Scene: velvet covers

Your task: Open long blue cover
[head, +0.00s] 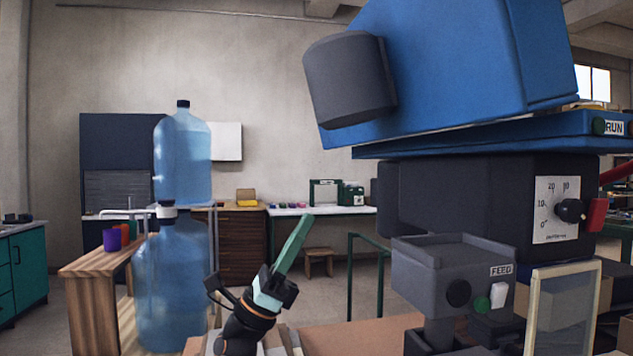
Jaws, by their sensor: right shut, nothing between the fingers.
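The long blue cover (455,65) is the big blue box-shaped body at the upper right, above a thin blue slab (480,137) on the dark machine. Its left end carries a dark grey rounded housing (348,82). Its lower edge slants, and I cannot tell whether it stands raised or rests on the slab. My right gripper (300,228) is at the lower middle, its teal fingers pointing up and to the right. It is shut and empty, below and left of the cover, apart from it. My left gripper is out of view.
The machine has a grey FEED box (455,280), a dial plate (556,210) and a RUN label (614,128). A framed panel (560,312) stands at lower right. Water bottles (183,155) stand left by a wooden bench (90,268). Open air lies between gripper and cover.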

